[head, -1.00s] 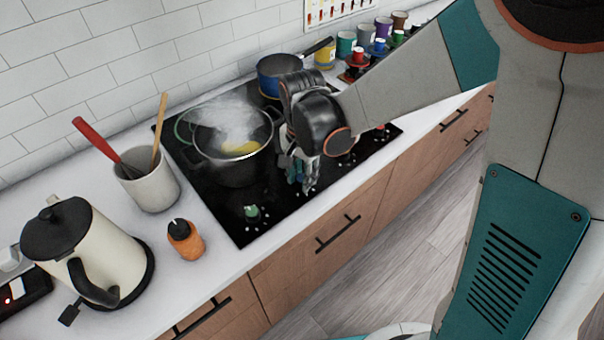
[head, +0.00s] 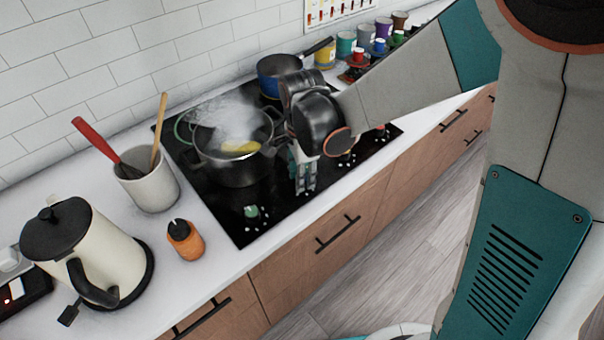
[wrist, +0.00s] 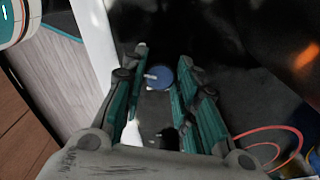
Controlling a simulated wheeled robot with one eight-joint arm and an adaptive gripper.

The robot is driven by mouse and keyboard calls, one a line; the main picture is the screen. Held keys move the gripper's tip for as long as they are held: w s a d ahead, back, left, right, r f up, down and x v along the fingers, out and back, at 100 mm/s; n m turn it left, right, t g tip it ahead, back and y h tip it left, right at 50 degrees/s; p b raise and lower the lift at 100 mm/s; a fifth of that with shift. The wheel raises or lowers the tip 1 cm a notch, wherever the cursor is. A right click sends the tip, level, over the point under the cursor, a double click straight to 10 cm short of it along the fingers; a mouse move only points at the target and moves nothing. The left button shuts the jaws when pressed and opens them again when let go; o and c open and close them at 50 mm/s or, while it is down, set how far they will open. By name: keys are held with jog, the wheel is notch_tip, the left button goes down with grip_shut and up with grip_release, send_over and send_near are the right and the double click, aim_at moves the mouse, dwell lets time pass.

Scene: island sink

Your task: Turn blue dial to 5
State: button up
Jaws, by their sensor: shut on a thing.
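The blue dial (wrist: 160,78) is between my fingertips in the wrist view, with a pale mark pointing to the left. My gripper (wrist: 162,68) is shut on the dial, one teal finger on each side. In the head view, my gripper (head: 304,188) points down at the front part of the black cooktop (head: 225,207). The dial is hidden behind the fingers there. I cannot read any numbers around it.
A steaming pot (head: 236,170) with something yellow inside stands close left of my gripper. A blue pan (head: 276,68) is behind it. A green dial (head: 251,212) is at the left front.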

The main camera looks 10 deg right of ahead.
dwell(0.3)
jog(key=o, duration=1.1)
